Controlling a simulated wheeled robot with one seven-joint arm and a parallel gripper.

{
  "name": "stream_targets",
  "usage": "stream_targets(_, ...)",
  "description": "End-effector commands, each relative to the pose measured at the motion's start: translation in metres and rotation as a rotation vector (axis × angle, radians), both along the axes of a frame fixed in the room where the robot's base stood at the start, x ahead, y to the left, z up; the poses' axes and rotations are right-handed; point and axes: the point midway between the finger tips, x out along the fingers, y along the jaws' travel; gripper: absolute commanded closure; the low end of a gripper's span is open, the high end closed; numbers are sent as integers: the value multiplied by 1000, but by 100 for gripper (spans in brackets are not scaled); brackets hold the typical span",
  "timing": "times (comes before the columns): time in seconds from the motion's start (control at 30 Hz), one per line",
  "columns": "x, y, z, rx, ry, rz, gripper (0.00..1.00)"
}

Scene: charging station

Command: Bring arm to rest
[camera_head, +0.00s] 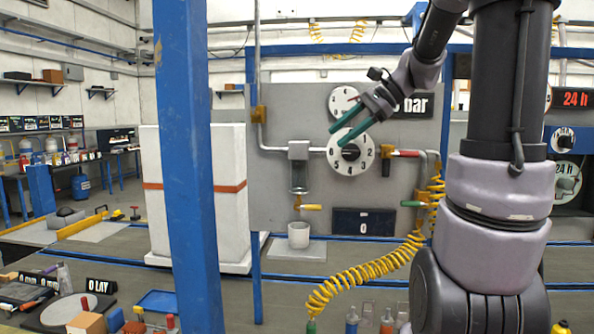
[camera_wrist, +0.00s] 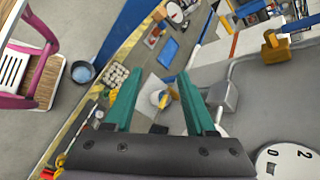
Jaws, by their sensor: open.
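My gripper (camera_head: 349,127) is raised in front of the grey panel (camera_head: 277,110), with its two green fingers apart and nothing between them. In the head view it overlaps the upper left of a round white dial (camera_head: 362,163) with a black knob. I cannot tell how far it is from the panel. My arm reaches in from the right, bent above the bench. In the wrist view the green fingers (camera_wrist: 163,100) point over the bench, and part of a dial (camera_wrist: 291,163) shows at the lower right.
A white cup (camera_head: 298,235) stands on a pale plate below a pipe outlet. A coiled yellow hose (camera_head: 357,274) hangs at the right. A blue post (camera_head: 188,170) stands at the left before a white cabinet (camera_head: 232,192). Trays and small items lie at lower left.

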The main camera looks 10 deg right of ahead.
Motion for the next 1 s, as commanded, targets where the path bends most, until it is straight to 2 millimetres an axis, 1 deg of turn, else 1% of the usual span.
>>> stream_targets(0.07,-7,4,-1,-30,-13,16,44)
stream_targets(0.17,-28,15,-7,-133,-57,70,44)
stream_targets(0.27,-61,26,-18,-302,-143,161,44)
stream_targets(0.3,-74,29,-23,-379,-186,202,44)
stream_targets(0.4,-105,30,-33,-565,-304,302,44)
stream_targets(0.5,-128,28,-42,-722,-420,392,44)
stream_targets(0.6,-142,24,-46,-838,-516,456,44)
stream_targets(0.7,-149,22,-49,-910,-579,494,44)
stream_targets(0.8,-152,20,-49,-944,-608,512,44)
stream_targets(1.0,-152,20,-50,-948,-611,514,44)
